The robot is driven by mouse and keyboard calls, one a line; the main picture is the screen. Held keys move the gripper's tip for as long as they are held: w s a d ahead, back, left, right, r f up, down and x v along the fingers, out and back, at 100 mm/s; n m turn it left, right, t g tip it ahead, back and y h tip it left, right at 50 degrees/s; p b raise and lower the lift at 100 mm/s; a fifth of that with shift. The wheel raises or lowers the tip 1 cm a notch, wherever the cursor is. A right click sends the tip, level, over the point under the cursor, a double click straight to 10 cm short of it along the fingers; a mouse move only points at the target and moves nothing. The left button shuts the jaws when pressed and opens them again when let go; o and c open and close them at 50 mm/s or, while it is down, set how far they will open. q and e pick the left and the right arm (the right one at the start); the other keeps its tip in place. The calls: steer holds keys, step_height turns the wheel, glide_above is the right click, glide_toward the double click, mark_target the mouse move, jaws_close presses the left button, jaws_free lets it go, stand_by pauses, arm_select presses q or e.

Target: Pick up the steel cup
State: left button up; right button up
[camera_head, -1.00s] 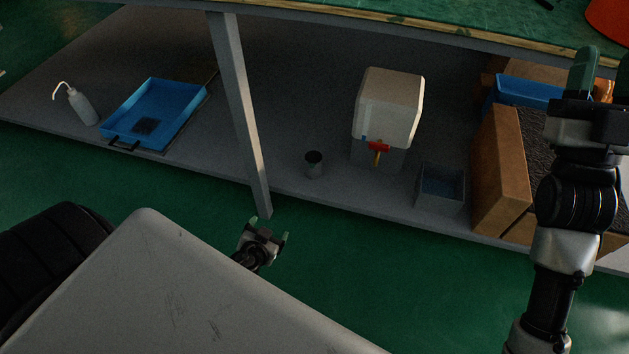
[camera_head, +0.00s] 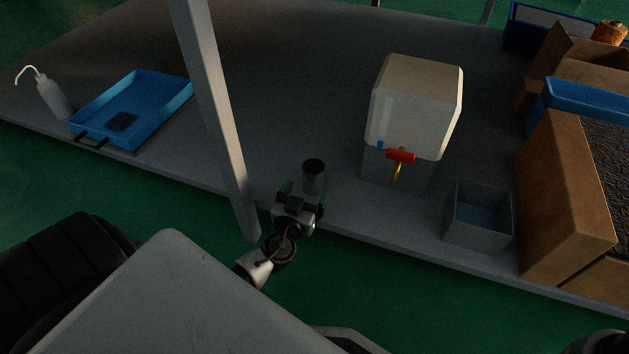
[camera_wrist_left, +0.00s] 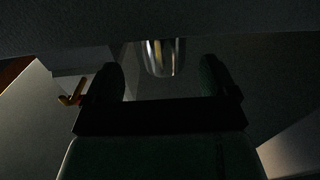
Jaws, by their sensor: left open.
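The steel cup (camera_head: 314,180) is a small grey metal cup with a dark opening, standing on the grey shelf near its front edge. My left gripper (camera_head: 304,190) is open just in front of the cup, and its fingers point at it. In the left wrist view the cup (camera_wrist_left: 163,58) shows shiny between the two dark fingertips of my left gripper (camera_wrist_left: 160,76), at or just past their ends. I cannot tell whether a finger touches it.
A white dispenser (camera_head: 415,105) with a red tap and an open grey bin (camera_head: 480,218) stand to the right. A blue tray (camera_head: 165,95) and a wash bottle (camera_head: 52,97) are at the left. Cardboard boxes (camera_head: 550,190) stand far right.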

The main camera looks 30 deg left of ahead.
mark_target(310, 184)
arm_select(q)
steer(key=x, duration=0.6)
steer(key=shift+w+a+f+b, duration=0.2)
steer(key=shift+f+b, duration=0.05)
steer(key=shift+b, duration=0.15)
steer(key=shift+c, duration=0.3)
steer(key=c, duration=1)
